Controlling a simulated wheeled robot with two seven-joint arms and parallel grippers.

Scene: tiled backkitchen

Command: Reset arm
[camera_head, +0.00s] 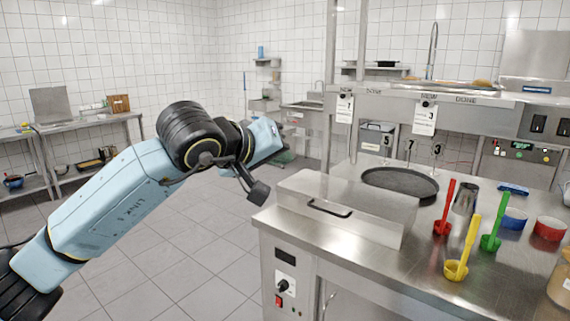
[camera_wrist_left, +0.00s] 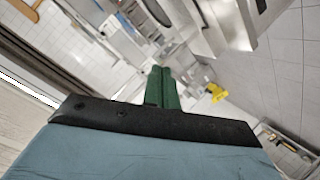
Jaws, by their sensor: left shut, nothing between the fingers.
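My left arm reaches in from the left in the head view, bent over the open floor, with its light blue gripper body pointing away to the right. The green fingers of my left gripper (camera_head: 286,158) show only as a small patch beyond it. In the left wrist view the green fingers (camera_wrist_left: 163,88) lie together, shut, with nothing between them. The gripper is in the air, apart from the steel counter (camera_head: 390,262). My right gripper is in neither view.
The counter on the right holds a lidded steel box (camera_head: 345,210), a dark round pan (camera_head: 400,183), red (camera_head: 445,210), yellow (camera_head: 460,255) and green (camera_head: 491,238) ladles, and small bowls. A steel side table (camera_head: 85,120) stands at the left wall. Tiled floor (camera_head: 190,270) between is clear.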

